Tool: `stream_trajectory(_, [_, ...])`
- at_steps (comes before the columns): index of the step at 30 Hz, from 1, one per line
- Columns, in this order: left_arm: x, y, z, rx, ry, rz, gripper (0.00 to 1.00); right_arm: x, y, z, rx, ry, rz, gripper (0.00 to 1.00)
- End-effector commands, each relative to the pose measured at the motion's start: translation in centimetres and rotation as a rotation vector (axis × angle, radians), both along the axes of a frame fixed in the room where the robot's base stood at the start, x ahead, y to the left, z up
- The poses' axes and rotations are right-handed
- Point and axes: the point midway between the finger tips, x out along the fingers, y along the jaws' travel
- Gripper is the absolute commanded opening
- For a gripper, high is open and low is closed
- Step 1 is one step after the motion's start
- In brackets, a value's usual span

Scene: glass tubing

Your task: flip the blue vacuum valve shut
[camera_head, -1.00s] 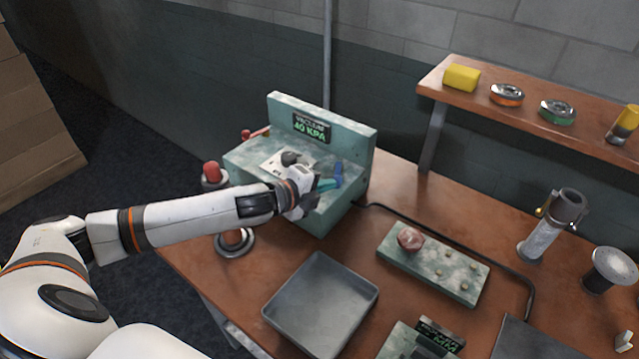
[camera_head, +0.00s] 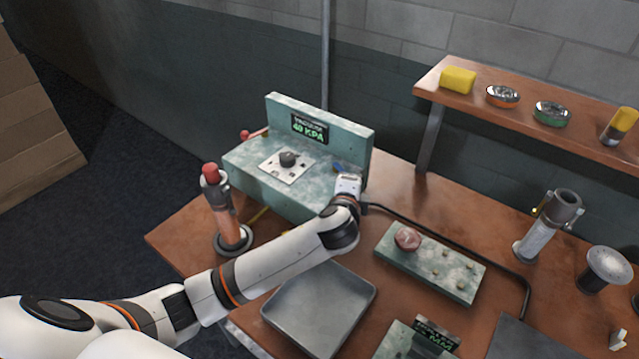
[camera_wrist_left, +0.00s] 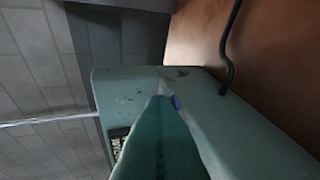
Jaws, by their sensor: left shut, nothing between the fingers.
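The blue vacuum valve (camera_head: 341,168) is on the right side of the green vacuum unit (camera_head: 290,200). Only a bit of its blue handle shows in the head view, just above my left gripper's white body. In the left wrist view a small blue part (camera_wrist_left: 176,101) shows just beyond the fingertips. My left gripper (camera_wrist_left: 163,98) is shut with its teal fingers together and nothing between them. It is at the valve; I cannot tell whether it touches. The valve's angle is mostly hidden. The display (camera_head: 310,129) reads 40 KPA. My right gripper is not in view.
A red-topped cylinder (camera_head: 223,205) stands left of the unit. A grey tray (camera_head: 318,308) lies in front, under my forearm. A green panel with a red knob (camera_head: 408,239) and a black cable (camera_head: 450,232) are to the right.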

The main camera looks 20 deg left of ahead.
Motion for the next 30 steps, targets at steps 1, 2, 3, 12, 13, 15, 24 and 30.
stream_trajectory(1, [0.4, -0.6, 0.0, -0.006, 0.000, 0.046, 0.00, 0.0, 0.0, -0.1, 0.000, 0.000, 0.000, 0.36])
stream_trajectory(2, [0.6, -0.8, 0.0, -0.005, 0.000, 0.073, 0.00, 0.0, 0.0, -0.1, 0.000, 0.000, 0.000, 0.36])
stream_trajectory(3, [0.9, -1.0, 0.0, -0.004, 0.001, 0.107, 0.00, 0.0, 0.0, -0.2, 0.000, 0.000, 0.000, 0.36])
stream_trajectory(12, [2.2, -1.7, 0.0, 0.003, -0.001, 0.277, 0.00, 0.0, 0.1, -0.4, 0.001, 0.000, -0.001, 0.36])
stream_trajectory(13, [2.2, -1.7, 0.0, 0.003, -0.001, 0.276, 0.00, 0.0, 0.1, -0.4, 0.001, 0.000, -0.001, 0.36])
stream_trajectory(15, [2.2, -1.7, 0.0, 0.003, -0.001, 0.274, 0.00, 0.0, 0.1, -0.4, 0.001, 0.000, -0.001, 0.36])
stream_trajectory(24, [2.2, -0.9, 0.1, 0.005, 0.000, 0.274, 0.00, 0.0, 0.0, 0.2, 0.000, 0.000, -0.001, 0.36])
stream_trajectory(30, [2.1, 0.1, 0.0, 0.007, 0.001, 0.277, 0.00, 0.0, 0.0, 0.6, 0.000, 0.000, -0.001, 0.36])
